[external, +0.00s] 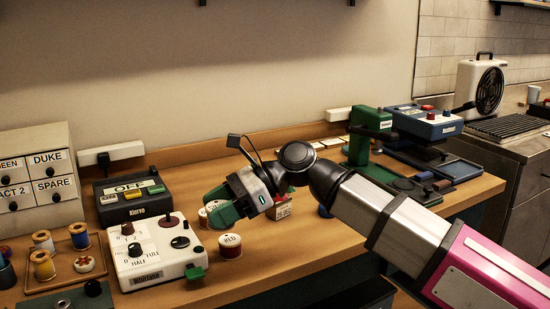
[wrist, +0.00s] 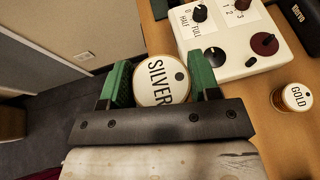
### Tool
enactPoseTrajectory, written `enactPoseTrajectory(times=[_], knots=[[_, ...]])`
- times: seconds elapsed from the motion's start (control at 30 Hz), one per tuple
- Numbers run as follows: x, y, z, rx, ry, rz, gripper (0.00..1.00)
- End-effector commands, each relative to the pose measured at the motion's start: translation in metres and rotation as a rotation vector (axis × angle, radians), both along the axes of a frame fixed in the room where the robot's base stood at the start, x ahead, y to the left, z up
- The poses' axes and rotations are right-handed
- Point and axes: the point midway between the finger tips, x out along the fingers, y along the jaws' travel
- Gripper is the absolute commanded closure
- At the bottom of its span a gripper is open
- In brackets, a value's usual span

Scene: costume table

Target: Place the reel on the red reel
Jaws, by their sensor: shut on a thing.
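My gripper (external: 222,206) is above the table, its green fingers shut on a reel. In the wrist view, the held reel (wrist: 160,82) shows a round cream top marked SILVER between the two fingers (wrist: 158,88). The red reel (external: 231,246) stands upright on the table, below and slightly right of my fingertips in the external view, with a cream top marked RED and nothing on it. The red reel cannot be made out in the wrist view.
A reel marked GOLD (wrist: 297,97) stands beside the white control box (external: 157,250). A black box (external: 130,200) is behind it, and a tray of spools (external: 62,262) is at left. A small red-and-white item (external: 283,207) lies behind my gripper. Bare table lies right of the red reel.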

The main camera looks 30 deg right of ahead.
Motion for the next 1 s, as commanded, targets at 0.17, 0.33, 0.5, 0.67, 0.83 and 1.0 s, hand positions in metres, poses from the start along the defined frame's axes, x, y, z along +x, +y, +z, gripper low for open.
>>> enactPoseTrajectory(times=[0.17, 0.33, 0.5, 0.67, 0.83, 1.0], knots=[[0.035, -0.018, -0.022, -0.001, 0.003, -0.001, 0.68], [0.063, -0.035, -0.041, 0.000, 0.002, -0.002, 0.68], [0.079, -0.044, -0.053, 0.000, 0.001, 0.000, 0.68], [0.081, -0.047, -0.058, 0.000, 0.000, 0.001, 0.68], [0.080, -0.047, -0.076, 0.000, 0.002, 0.000, 0.68], [0.080, -0.047, -0.095, 0.000, 0.002, 0.000, 0.68]])
